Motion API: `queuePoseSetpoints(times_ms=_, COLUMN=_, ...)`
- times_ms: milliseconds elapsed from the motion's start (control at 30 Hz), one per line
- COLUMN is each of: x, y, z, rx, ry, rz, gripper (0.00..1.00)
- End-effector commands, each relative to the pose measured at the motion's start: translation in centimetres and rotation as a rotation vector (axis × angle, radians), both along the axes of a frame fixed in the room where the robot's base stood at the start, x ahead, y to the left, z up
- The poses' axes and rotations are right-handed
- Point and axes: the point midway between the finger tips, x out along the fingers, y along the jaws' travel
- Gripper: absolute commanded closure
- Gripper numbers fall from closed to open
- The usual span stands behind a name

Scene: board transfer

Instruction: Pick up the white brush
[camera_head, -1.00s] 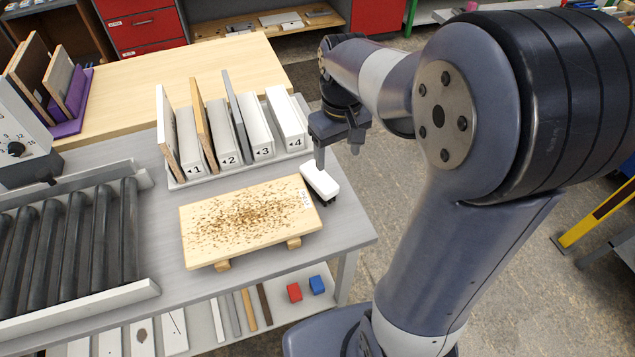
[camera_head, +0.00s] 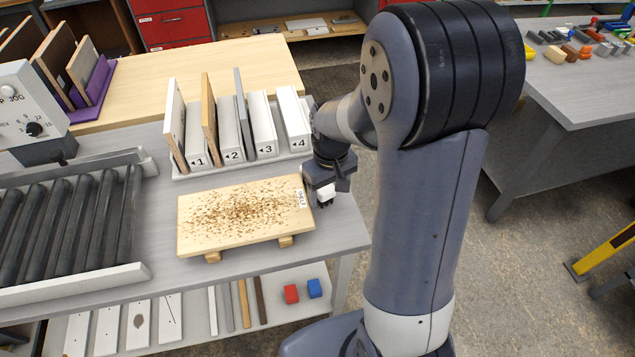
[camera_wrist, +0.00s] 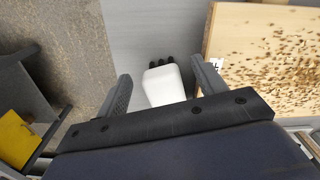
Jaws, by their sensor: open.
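The white brush (camera_head: 326,193) lies on the grey table just right of the wooden board, mostly hidden behind my gripper in the head view. The wrist view shows the brush's white body (camera_wrist: 164,86) with dark bristles at its far end. My gripper (camera_head: 325,181) is over the brush. In the wrist view my gripper (camera_wrist: 160,88) is open, with one finger on each side of the brush. A gap shows on the left; the right finger is closer to the brush. I cannot tell whether it touches.
The wooden board (camera_head: 245,215), covered in brown chips, stands close left of the brush. A numbered rack (camera_head: 180,172) with upright boards is behind it. A roller conveyor (camera_head: 75,285) is at the left. The grey table's (camera_head: 345,235) right edge is near the brush.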

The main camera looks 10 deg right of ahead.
Motion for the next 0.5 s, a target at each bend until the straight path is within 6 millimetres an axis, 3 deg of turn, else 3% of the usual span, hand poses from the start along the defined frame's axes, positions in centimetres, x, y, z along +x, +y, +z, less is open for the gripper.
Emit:
queuePoseSetpoints(times_ms=200, x=0.2, y=0.0, z=-2.5, rx=0.0, ry=0.004, rz=0.0, gripper=0.34)
queuePoseSetpoints(times_ms=500, x=0.2, y=0.0, z=-3.0, rx=0.0, ry=0.0, rz=0.0, gripper=0.34)
